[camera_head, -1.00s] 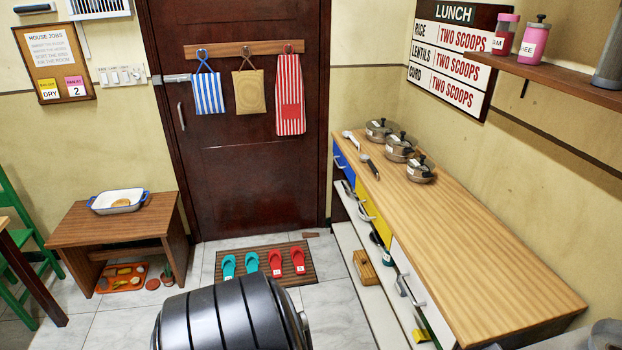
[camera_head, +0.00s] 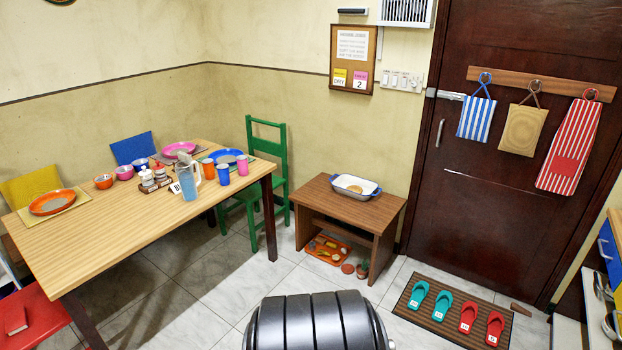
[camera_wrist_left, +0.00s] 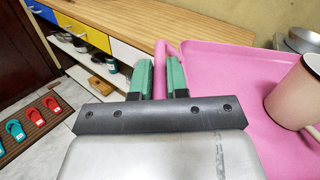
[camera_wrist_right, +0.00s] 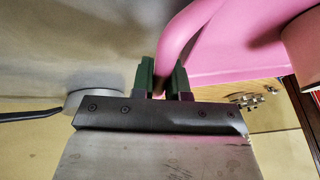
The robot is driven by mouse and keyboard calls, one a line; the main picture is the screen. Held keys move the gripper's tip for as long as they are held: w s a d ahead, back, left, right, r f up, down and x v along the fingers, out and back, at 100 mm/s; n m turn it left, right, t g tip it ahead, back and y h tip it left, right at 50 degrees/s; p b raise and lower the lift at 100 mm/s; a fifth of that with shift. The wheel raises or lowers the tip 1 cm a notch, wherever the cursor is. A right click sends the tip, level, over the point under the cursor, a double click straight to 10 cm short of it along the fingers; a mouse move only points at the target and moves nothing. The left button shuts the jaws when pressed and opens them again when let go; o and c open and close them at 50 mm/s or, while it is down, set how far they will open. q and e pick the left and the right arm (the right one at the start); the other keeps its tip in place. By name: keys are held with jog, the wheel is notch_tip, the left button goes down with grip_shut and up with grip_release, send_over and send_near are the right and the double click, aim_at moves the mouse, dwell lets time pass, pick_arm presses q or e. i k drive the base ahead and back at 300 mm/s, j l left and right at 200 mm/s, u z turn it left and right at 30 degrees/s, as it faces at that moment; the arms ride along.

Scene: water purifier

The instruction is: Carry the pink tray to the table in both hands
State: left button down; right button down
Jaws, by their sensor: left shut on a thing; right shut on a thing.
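The pink tray (camera_wrist_left: 215,75) shows in the left wrist view, and part of it shows in the right wrist view (camera_wrist_right: 245,40). My left gripper (camera_wrist_left: 163,78) is shut on the tray's raised pink handle. My right gripper (camera_wrist_right: 165,78) is shut on a pink handle bar of the tray. A pale pink mug-like vessel (camera_wrist_left: 298,95) stands on the tray. The wooden table (camera_head: 120,235) is at the left in the head view, laid with plates, cups and a jug (camera_head: 187,178). The tray and both grippers are out of the head view.
A green chair (camera_head: 268,165) stands at the table's far right end. A low wooden bench (camera_head: 350,205) holds a blue-rimmed dish (camera_head: 356,187). A red seat (camera_head: 32,320) is at the near left. A mat (camera_head: 455,312) with slippers lies by the door. Tiled floor (camera_head: 190,285) is clear between.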

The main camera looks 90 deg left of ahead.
aim_at(110, 220)
jog(key=j+u, duration=0.1)
jog(key=u, duration=3.95)
jog(key=i, duration=0.9)
jog(key=i+l+u, duration=0.1)
jog(key=i, duration=0.8)
jog(key=i+l, duration=0.15)
jog(key=i, duration=0.8)
jog(key=j+u, duration=0.05)
